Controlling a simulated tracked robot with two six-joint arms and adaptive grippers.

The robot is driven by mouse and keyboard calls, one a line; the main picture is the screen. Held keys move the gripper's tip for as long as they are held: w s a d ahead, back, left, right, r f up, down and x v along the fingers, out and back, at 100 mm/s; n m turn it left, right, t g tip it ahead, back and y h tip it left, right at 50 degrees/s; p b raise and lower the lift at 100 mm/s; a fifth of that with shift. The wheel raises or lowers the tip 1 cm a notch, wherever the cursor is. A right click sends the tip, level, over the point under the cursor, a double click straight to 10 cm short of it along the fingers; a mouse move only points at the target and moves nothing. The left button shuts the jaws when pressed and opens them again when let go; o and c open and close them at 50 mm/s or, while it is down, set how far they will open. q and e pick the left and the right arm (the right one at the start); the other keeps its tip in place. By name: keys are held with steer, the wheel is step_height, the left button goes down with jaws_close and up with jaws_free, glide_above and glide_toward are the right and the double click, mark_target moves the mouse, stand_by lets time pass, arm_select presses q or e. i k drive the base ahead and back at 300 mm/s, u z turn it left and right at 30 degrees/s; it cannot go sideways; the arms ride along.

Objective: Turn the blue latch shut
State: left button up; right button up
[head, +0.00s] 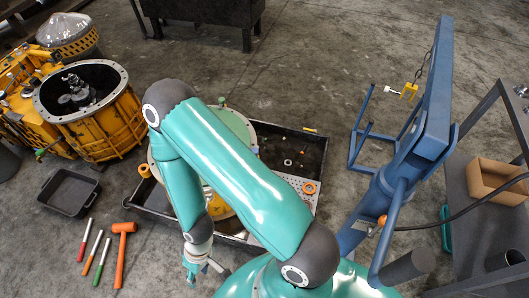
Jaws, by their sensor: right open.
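I cannot make out a blue latch in the head view; my arm covers part of the middle of the scene. My right gripper (190,271) hangs at the lower middle, below the bent teal arm, left of the black tray's lower edge. It is open and I see nothing held between its fingers. My left gripper is not in view.
A yellow transmission housing (109,125) stands at the left. A black tray (312,150) with loose parts lies behind my arm. A small black bin (67,190) and an orange mallet (123,229) lie on the floor. A blue hoist (432,110) stands right, near a cardboard box (490,178).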

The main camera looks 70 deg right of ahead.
mark_target(256, 150)
steer(key=u, duration=0.65)
steer(key=i, duration=1.15)
steer(key=z, duration=1.6)
steer(key=i, duration=0.2)
steer(key=z, duration=1.75)
steer(key=k, duration=0.5)
steer(key=z, duration=0.2)
steer(key=i, duration=0.2)
